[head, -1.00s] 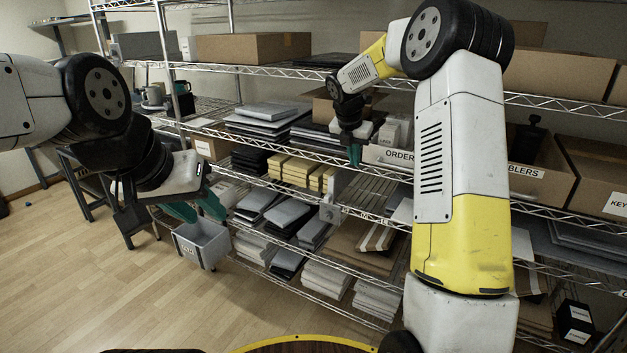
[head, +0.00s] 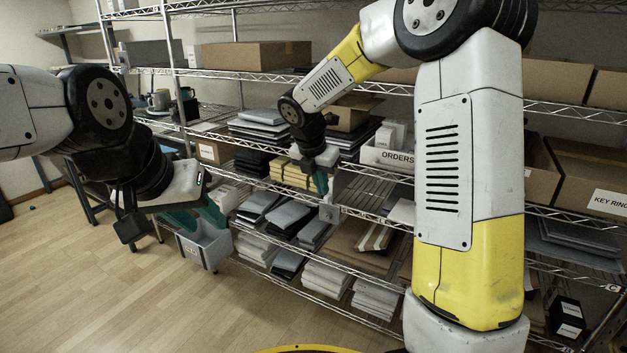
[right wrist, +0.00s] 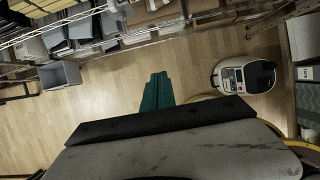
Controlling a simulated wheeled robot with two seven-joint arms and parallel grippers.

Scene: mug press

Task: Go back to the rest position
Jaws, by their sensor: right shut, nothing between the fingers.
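My left gripper (head: 197,217) hangs at the left in the head view. Its two teal fingers stand apart with nothing between them, in front of the grey bin. My right gripper (head: 320,183) is in front of the wire shelving near the middle of the head view, pointing down. In the right wrist view its teal fingers (right wrist: 157,92) lie together and empty above the wooden floor. My yellow and white right arm hides part of the shelves.
The wire shelving (head: 345,212) holds cardboard boxes (head: 257,56), stacked grey and yellow packs, and an ORDERS bin (head: 390,158). A grey bin (head: 206,246) stands below my left gripper. A white machine (right wrist: 243,77) stands on the floor. The floor at left (head: 90,290) is clear.

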